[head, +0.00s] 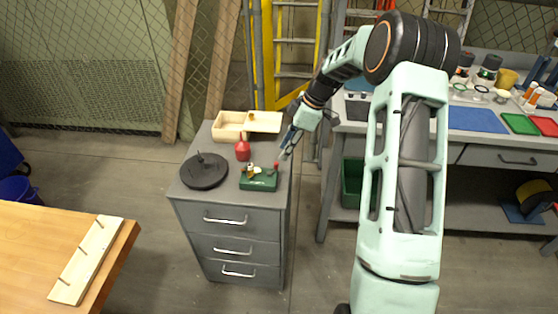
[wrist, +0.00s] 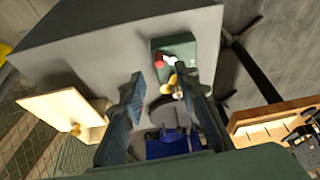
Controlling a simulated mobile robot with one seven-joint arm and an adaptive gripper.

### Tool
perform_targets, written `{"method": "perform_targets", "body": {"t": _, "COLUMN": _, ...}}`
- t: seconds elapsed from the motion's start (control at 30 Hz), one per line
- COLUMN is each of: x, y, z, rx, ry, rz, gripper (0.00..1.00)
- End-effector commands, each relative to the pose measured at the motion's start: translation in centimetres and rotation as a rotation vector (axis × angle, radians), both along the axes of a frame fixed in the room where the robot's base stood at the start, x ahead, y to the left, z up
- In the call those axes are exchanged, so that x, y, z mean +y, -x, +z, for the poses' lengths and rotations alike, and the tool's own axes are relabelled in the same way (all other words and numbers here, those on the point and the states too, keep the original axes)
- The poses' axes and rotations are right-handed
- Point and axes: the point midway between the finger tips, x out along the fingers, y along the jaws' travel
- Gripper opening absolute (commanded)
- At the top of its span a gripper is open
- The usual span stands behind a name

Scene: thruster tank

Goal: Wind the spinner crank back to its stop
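The spinner looks to be the small dark green box (head: 258,182) on the cabinet's front right corner. It carries a brass-coloured part (head: 250,171) and a red knob (head: 276,166) at its right end. In the wrist view the green box (wrist: 182,47) lies ahead, with the red knob (wrist: 157,59), a pale part and the brass part (wrist: 173,80) near the right fingertip. I cannot tell which part is the crank or how far it is turned. My gripper (head: 284,155) is beside and above the box. Its fingers (wrist: 157,76) are apart with nothing held.
The grey drawer cabinet (head: 228,216) also bears a black disc (head: 204,171), a red bottle (head: 242,149) and a wooden box (head: 229,124) with its lid ajar. A wooden table (head: 40,245) stands at left, a workbench (head: 490,137) at right.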

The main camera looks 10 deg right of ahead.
Motion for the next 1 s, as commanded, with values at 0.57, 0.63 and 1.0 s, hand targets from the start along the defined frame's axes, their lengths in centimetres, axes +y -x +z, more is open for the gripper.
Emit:
{"method": "perform_targets", "body": {"t": 0.57, "x": 2.4, "y": -0.6, "z": -6.1, "rx": -0.001, "ry": 0.001, "rz": -0.003, "gripper": 0.29}}
{"method": "perform_targets", "body": {"t": 0.63, "x": 2.4, "y": -0.6, "z": -6.1, "rx": -0.001, "ry": 0.001, "rz": -0.003, "gripper": 0.29}}
{"method": "perform_targets", "body": {"t": 1.0, "x": 2.4, "y": -0.6, "z": -6.1, "rx": -0.001, "ry": 0.001, "rz": -0.003, "gripper": 0.02}}
